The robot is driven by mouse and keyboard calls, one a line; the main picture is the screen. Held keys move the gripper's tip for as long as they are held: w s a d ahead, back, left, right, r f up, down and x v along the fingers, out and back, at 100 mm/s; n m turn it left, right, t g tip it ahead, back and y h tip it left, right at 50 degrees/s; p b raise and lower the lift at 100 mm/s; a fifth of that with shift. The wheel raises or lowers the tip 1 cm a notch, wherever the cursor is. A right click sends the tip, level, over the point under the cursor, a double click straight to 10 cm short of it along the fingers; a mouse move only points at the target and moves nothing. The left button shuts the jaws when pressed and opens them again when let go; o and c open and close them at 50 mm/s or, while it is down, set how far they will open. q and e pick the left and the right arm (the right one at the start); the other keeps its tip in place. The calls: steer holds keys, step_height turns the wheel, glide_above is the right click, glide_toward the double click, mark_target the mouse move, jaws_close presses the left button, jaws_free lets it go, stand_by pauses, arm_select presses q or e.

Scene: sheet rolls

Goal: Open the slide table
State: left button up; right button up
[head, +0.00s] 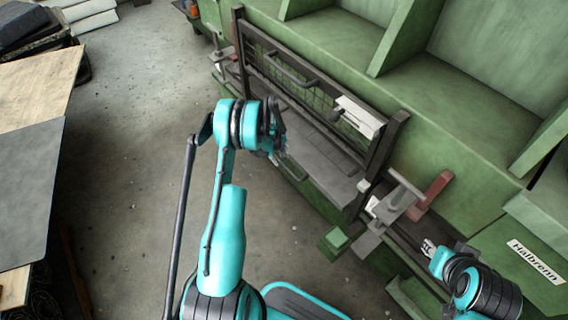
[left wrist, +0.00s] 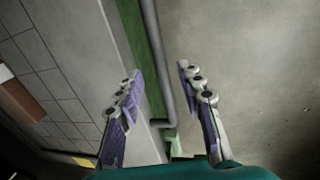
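A black guard frame with mesh and a bar handle (head: 290,70) stands above the slide table. A grey clamp lever (head: 402,192) and a red lever (head: 433,187) are to the right. A wooden table (head: 35,90) stands at the left. The floor between is clear.

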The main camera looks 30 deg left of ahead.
mark_target(282, 162)
arm_select(q)
steer(key=f, duration=0.2)
steer(key=f+b, duration=0.1)
steer(key=f, duration=0.1)
steer(key=shift+w+d, duration=0.1)
steer(key=shift+w, duration=0.25)
jaws_close()
